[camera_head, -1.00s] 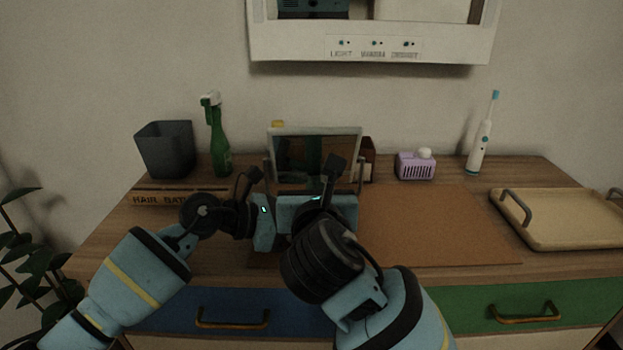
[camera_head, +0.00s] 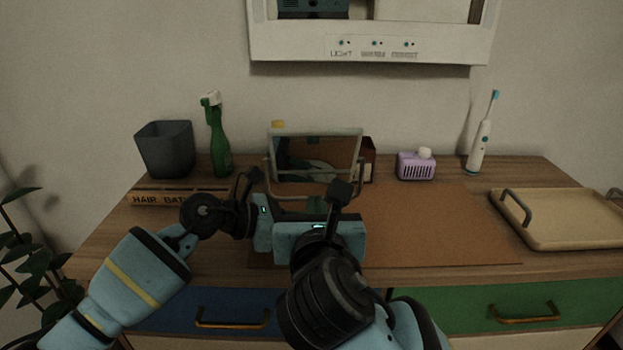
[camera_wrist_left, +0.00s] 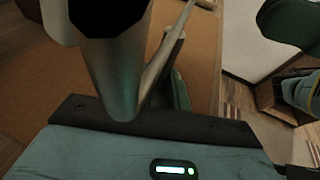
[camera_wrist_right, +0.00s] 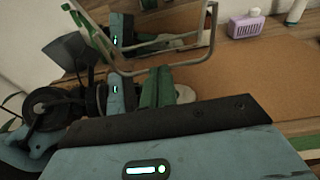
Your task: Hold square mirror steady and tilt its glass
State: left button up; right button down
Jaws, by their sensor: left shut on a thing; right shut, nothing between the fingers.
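The square mirror (camera_head: 316,160) stands upright on the dresser, its thin grey frame in a U-shaped stand. In the right wrist view, the mirror frame (camera_wrist_right: 205,45) rises above a round base (camera_wrist_right: 182,95). My left gripper (camera_head: 275,207) is shut on the mirror's stand at its lower left; its fingertips are largely hidden in the head view. In the left wrist view, the pale metal stand (camera_wrist_left: 166,55) fills the close foreground. My right gripper (camera_head: 318,204) is shut and empty in front of the glass, its green fingers together. They show apart from the frame in the right wrist view (camera_wrist_right: 157,87).
A grey bin (camera_head: 165,150), green spray bottle (camera_head: 218,145), purple soap box (camera_head: 415,167) and electric toothbrush (camera_head: 481,145) stand at the back. A handled tray (camera_head: 570,238) lies right. The brown mat (camera_head: 430,225) is bare right of my grippers.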

pick_arm(q)
jog(key=o, duration=0.8)
jog(key=shift+o, duration=0.2)
jog(key=shift+a, duration=0.1)
jog(key=v, duration=1.2)
jog(key=shift+s, duration=0.1)
